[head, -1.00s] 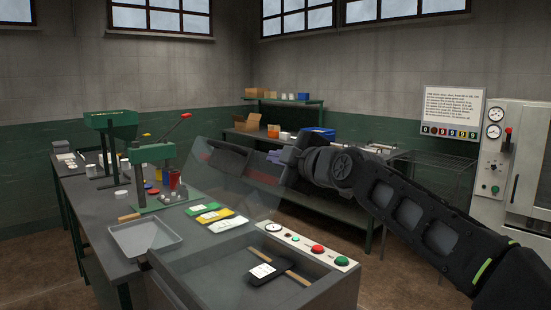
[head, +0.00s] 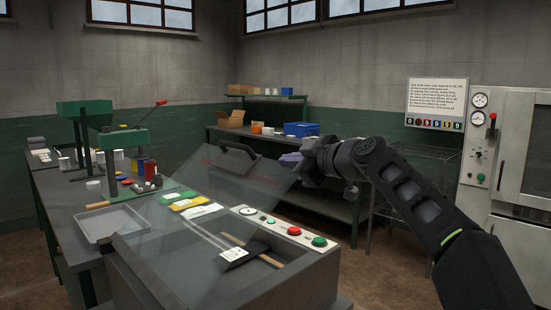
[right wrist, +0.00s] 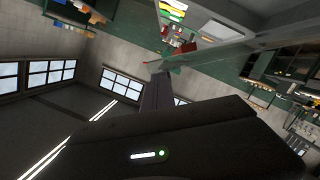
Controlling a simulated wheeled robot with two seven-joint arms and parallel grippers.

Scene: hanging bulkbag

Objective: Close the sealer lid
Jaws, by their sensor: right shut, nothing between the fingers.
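The sealer (head: 305,285) is a grey box at the bottom of the head view. Its see-through lid (head: 225,195) is hinged up, tilted over the chamber and part open. A dark handle (head: 238,160) sits near the lid's raised edge. A black pouch with a white label (head: 236,254) lies in the chamber across a wooden bar. My right gripper (head: 289,160) has purple fingers, shut and empty, just right of the lid's raised edge. Its fingers also show in the right wrist view (right wrist: 157,95). I cannot tell whether they touch the lid. My left gripper is out of view.
A bench (head: 60,205) with a grey tray (head: 108,222) and green presses stands at left. Behind are a shelf bench (head: 275,165), a wire rack and a white cabinet.

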